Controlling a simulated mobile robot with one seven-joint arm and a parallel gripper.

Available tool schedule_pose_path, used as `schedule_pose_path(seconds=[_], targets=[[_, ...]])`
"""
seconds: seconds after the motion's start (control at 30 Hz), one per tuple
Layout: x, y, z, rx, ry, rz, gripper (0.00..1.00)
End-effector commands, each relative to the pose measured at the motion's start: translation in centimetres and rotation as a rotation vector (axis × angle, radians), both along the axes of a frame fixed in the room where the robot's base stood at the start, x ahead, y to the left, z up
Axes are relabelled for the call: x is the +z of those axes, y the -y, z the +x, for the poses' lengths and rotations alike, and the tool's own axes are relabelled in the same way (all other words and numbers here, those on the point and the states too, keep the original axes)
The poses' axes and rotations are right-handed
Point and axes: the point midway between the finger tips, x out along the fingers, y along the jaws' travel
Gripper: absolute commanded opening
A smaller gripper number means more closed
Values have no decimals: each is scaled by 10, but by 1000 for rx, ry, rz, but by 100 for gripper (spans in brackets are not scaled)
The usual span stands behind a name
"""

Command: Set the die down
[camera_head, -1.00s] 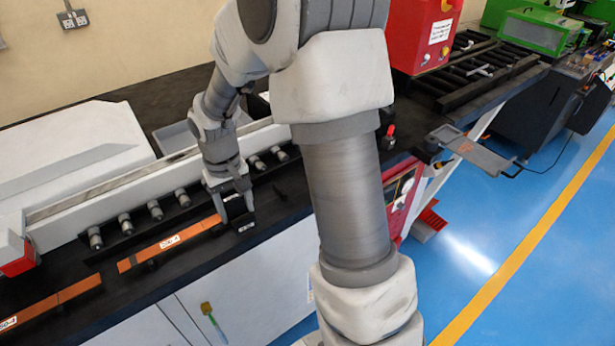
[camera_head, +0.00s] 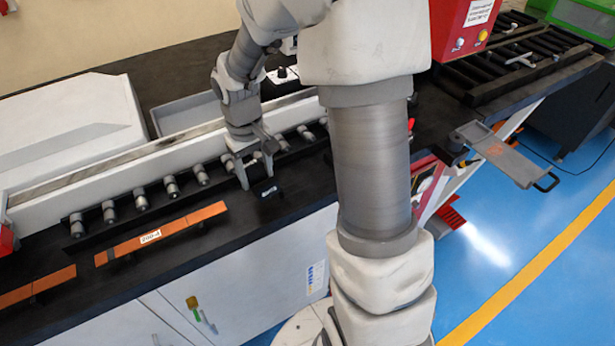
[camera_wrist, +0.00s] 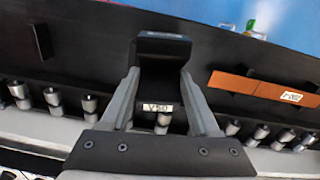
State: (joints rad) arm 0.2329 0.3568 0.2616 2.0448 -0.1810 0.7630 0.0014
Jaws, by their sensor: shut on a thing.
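The die (camera_wrist: 160,72) is a black block with a white label reading "V50" in the wrist view. It sits between the two grey fingers of my gripper (camera_wrist: 160,95), which is shut on it. In the head view the die (camera_head: 267,190) is a small dark block with a light label, low at the fingertips of my gripper (camera_head: 257,178). It is over the black bench top, to the right of the orange bar. I cannot tell whether its underside touches the bench.
An orange bar (camera_head: 180,228) with a white label lies left of the gripper; another orange bar (camera_head: 35,286) lies further left. A row of grey cylindrical pieces (camera_head: 171,187) stands behind along a white rail. The bench's front edge is close, with white cabinet doors below.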

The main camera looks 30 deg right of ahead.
Motion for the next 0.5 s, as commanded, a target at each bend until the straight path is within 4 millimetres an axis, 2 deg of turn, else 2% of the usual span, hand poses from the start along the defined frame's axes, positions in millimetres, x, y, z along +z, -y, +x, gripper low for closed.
schedule_pose_path(seconds=[0.5], targets=[[26, 45, -44, 636, -26, -2, 0]])
